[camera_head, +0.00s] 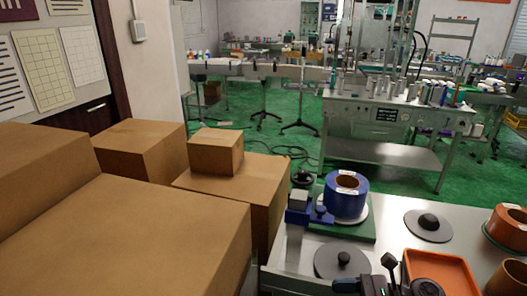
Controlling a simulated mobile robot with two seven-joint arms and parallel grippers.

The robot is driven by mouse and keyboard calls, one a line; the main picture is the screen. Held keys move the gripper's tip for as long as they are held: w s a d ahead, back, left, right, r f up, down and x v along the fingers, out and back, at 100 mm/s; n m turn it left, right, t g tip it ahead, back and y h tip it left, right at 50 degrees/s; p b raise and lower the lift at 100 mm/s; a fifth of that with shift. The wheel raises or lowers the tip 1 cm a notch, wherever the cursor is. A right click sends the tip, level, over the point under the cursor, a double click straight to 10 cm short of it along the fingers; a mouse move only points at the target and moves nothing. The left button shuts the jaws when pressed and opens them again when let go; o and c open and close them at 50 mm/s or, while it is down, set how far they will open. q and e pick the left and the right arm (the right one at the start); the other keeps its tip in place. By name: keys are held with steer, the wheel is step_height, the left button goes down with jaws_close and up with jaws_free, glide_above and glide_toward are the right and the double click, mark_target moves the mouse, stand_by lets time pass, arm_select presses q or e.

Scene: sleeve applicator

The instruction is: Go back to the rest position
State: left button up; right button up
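On a light grey table (470,225) stands a blue device (298,212) with a black knob. Beside it a blue roll (346,198) with a brown core sits on a white disc over a green base. A grey disc with a black knob (343,260) lies in front. A similar disc (428,225) lies to the right.
An orange tray (440,270) and brown rolls (508,226) are at the table's right. Stacked cardboard boxes (130,235) fill the left, with a small box (216,151) on top. Beyond is green floor (265,135) and a steel workbench (385,125) with bottles.

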steer(key=s+d+f+n+t+h, duration=0.2)
steer(key=s+d+f+n+h, duration=0.25)
steer(key=f, duration=0.25)
steer(key=s+d+f+n+t+h, duration=0.3)
steer(key=d+f+n+h, duration=0.2)
steer(key=d+f+n, duration=0.15)
steer(key=s+d+n+t+h, duration=0.3)
steer(key=s+d+n+h, duration=0.6)
steer(key=n, duration=0.7)
steer(key=w+a+f+m+t+y, duration=0.1)
steer(key=a+m+y, duration=0.1)
steer(key=a+m, duration=0.4)
steer(key=a, duration=0.3)
steer(key=shift+a+f, duration=0.2)
steer(key=shift+a, duration=0.05)
